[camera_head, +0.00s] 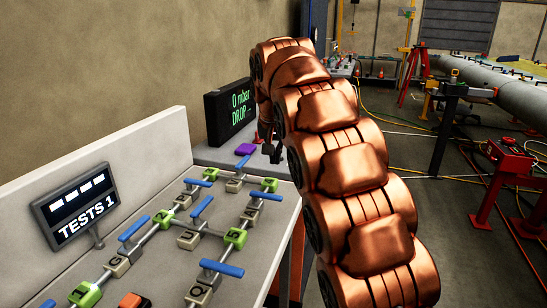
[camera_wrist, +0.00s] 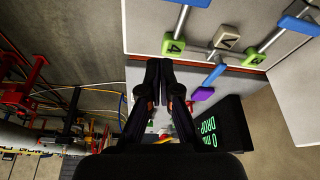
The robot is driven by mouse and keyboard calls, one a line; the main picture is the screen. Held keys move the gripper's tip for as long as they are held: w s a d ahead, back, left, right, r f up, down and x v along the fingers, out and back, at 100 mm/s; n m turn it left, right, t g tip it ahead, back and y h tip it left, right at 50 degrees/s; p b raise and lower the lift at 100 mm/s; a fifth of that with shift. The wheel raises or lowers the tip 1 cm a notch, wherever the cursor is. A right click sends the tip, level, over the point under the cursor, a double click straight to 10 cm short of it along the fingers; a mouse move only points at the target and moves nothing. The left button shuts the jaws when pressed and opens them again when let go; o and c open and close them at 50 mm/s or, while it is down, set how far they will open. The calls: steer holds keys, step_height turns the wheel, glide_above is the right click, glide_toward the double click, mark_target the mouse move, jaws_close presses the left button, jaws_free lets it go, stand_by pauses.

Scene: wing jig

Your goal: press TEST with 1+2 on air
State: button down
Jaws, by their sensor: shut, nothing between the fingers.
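The bench (camera_head: 285,215) carries a pipe network with blue lever handles (camera_head: 202,206), green numbered blocks (camera_head: 86,294) and grey lettered blocks (camera_head: 188,239). Green block 1 is at the lower left and green block 5 (camera_head: 236,237) is near the middle. An orange block (camera_head: 133,300) is cut off by the bottom edge; no TEST label is readable. The small sign (camera_head: 77,207) reads "TESTS 1" under white bars. The black display (camera_head: 232,112) reads "0 mbar DROP --". My gripper (camera_head: 272,154) is shut and empty near the bench's far end, by green block 4 (camera_wrist: 173,45) in the wrist view.
A purple piece (camera_head: 245,149) lies near the display and my gripper. At right stand a red stand with a control box (camera_head: 511,152) and a long grey wing-like part (camera_head: 515,88). Hoses lie on the floor.

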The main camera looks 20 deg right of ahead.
steer(key=s+a+f+n+g, duration=0.1)
steer(key=s+f, duration=0.5)
steer(key=s, duration=0.9)
steer(key=s+a+f+n+g+y, duration=0.1)
steer(key=s+f, duration=0.4)
steer(key=s, duration=1)
steer(key=s+a+f+n+g, duration=0.2)
steer(key=s+f, duration=0.4)
steer(key=s, duration=0.9)
steer(key=shift+s+a+f+n+g, duration=0.3)
steer(key=shift+a+n+g, duration=0.1)
steer(key=shift+a+g, duration=0.15)
steer(key=shift+d, duration=0.1)
